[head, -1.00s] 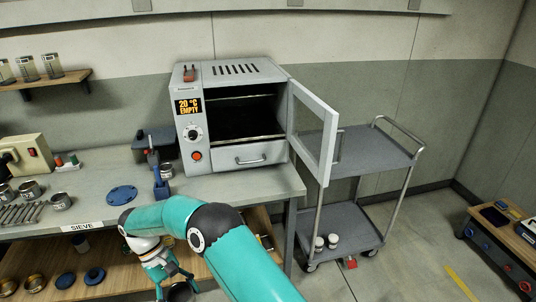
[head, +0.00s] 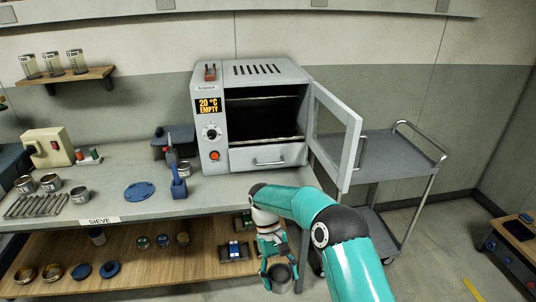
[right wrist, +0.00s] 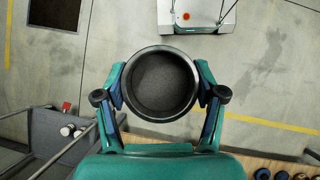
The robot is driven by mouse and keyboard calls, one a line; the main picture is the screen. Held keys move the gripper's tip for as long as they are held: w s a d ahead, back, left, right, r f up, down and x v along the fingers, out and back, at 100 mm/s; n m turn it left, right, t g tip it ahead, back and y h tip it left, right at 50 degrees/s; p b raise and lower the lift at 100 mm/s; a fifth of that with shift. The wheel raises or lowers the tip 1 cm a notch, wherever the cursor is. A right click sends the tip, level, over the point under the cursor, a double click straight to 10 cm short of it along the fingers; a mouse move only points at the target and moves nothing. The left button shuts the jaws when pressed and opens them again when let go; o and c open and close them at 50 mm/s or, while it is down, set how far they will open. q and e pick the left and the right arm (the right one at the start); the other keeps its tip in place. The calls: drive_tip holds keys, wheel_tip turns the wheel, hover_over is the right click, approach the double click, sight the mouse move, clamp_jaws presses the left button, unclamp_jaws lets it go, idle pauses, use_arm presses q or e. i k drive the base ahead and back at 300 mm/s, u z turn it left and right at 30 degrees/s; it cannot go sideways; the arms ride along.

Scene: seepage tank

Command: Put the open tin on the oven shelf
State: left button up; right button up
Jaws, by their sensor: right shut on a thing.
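My right gripper (head: 279,268) is shut on the open tin (head: 281,284), in front of the bench's lower shelf. In the right wrist view the fingers (right wrist: 160,90) grip the round tin (right wrist: 162,84) from both sides. Its open top faces the camera and its inside looks dark grey; I cannot tell what fills it. The oven (head: 250,78) stands on the bench, its display reading 20 °C EMPTY. Its glazed door (head: 337,135) is swung open to the right. The oven shelf inside (head: 265,98) is dark and looks bare. My left gripper is not in view.
The bench top (head: 225,190) holds a blue stand (head: 178,184), a small tin (head: 185,169), a blue disc (head: 138,191) and several tins at left. A grey trolley (head: 385,160) stands behind the open door. The floor beyond the bench's right end is partly clear.

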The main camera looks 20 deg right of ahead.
sight(271, 131)
drive_tip(key=z, duration=0.1)
drive_tip(key=i, duration=1)
drive_tip(key=u, duration=0.05)
